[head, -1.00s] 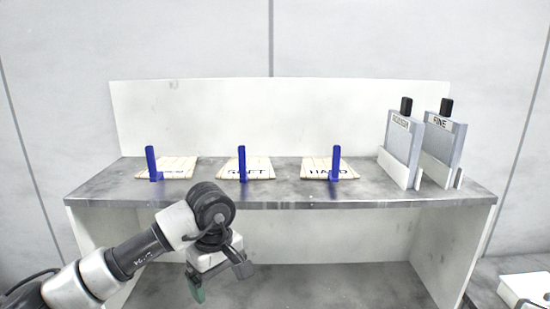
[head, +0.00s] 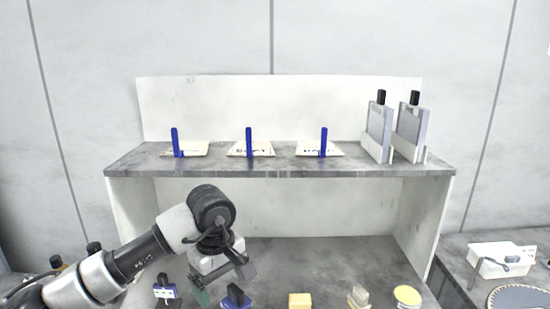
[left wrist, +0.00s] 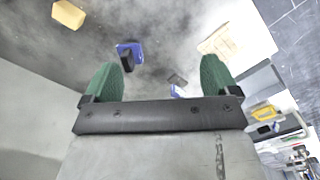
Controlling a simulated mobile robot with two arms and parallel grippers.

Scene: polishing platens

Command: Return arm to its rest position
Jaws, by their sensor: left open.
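My left arm reaches in from the lower left of the head view, bent at a dark round wrist joint (head: 212,208). My left gripper (head: 222,283) points down in front of the shelf unit. In the left wrist view the two green fingers of my left gripper (left wrist: 160,70) stand wide apart with nothing between them. My right arm and right gripper do not show.
A grey shelf (head: 280,172) carries three labelled pads with blue posts and two upright plates (head: 379,132). Below stand blue-based items (head: 236,299), a yellow block (head: 299,300) and a round yellow-topped piece (head: 407,296). A side table (head: 455,245) stands at right.

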